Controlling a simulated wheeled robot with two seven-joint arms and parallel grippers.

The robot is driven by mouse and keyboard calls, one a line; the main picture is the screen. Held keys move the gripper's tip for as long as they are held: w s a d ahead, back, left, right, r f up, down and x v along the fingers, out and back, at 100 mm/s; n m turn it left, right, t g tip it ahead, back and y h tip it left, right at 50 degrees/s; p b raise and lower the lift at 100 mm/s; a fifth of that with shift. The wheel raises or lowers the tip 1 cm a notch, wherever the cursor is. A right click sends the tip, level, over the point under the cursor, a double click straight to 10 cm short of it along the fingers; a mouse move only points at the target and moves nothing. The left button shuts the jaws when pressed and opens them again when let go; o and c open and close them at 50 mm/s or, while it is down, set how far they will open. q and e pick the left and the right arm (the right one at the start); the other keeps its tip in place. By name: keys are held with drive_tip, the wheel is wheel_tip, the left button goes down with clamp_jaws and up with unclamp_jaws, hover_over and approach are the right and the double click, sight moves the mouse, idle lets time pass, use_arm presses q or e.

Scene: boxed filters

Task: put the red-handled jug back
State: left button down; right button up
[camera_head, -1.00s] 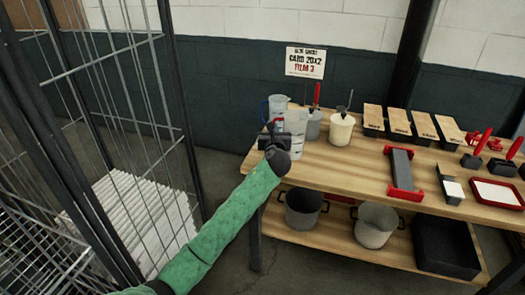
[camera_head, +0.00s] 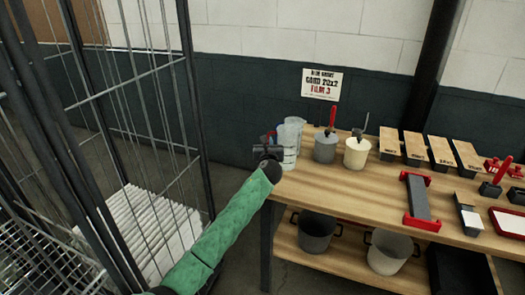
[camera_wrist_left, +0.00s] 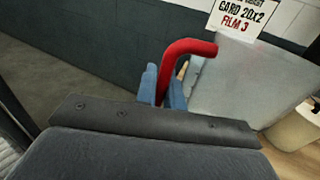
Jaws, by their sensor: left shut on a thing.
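The red-handled jug (camera_head: 286,152) is translucent and stands at the left end of the wooden table in the head view. In the left wrist view its red handle (camera_wrist_left: 190,47) rises between blue fingers, with its pale body (camera_wrist_left: 250,85) to the right. My left gripper (camera_head: 268,152) is shut on the handle. I cannot tell whether the jug's base touches the table. My right gripper is not in view.
A grey pot (camera_head: 325,149) and a cream pot (camera_head: 356,155) stand right of the jugs on the table (camera_head: 350,195). A wall sign (camera_head: 322,83) hangs behind. A wire cage (camera_head: 150,130) stands close on the left. Pots sit on the lower shelf (camera_head: 340,270).

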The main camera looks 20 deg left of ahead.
use_arm(q)
drive_tip(key=shift+w+a+f+p, duration=0.1)
drive_tip(key=shift+a+f+p, duration=0.25)
drive_tip(key=shift+f, duration=0.55)
drive_tip(key=shift+s+a+f+p, duration=0.15)
drive_tip(key=shift+a+f, duration=0.3)
drive_tip(key=shift+f, duration=0.4)
drive_tip(key=shift+w+a+f+p, duration=0.15)
drive_tip(key=shift+a+f+p, duration=0.2)
drive_tip(key=shift+f, duration=0.55)
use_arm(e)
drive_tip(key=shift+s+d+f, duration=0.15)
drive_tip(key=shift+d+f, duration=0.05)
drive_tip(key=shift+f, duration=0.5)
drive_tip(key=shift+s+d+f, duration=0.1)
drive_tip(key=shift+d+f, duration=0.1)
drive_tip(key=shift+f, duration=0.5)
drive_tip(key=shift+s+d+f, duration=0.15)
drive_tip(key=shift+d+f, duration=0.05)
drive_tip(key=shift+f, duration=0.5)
use_arm(q)
drive_tip(key=shift+f, duration=0.1)
drive_tip(key=c, duration=1.5)
unclamp_jaws()
